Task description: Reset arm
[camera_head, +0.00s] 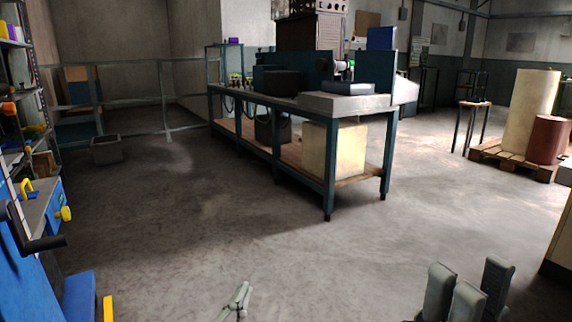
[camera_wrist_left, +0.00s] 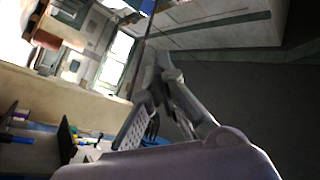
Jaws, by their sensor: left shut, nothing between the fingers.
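My left gripper (camera_head: 240,291) shows at the bottom middle of the head view, small and pale grey, with its fingertips together and empty. It also shows in the left wrist view (camera_wrist_left: 162,72), where its fingers converge with nothing between them. My right gripper (camera_head: 468,285) shows at the bottom right of the head view as several thick grey parts pointing up. Its lower part is cut off by the frame edge, and how far its fingers are apart is unclear. Both grippers are over bare floor in the head view, and I see nothing in contact with them.
A workbench (camera_head: 327,180) with machines stands ahead across clear concrete floor (camera_head: 220,225). Shelving and a blue cabinet (camera_head: 58,212) with a black handle are close on the left. A pallet (camera_head: 510,162) with a cream roll and a red drum is at right. A bin (camera_head: 107,150) stands back left.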

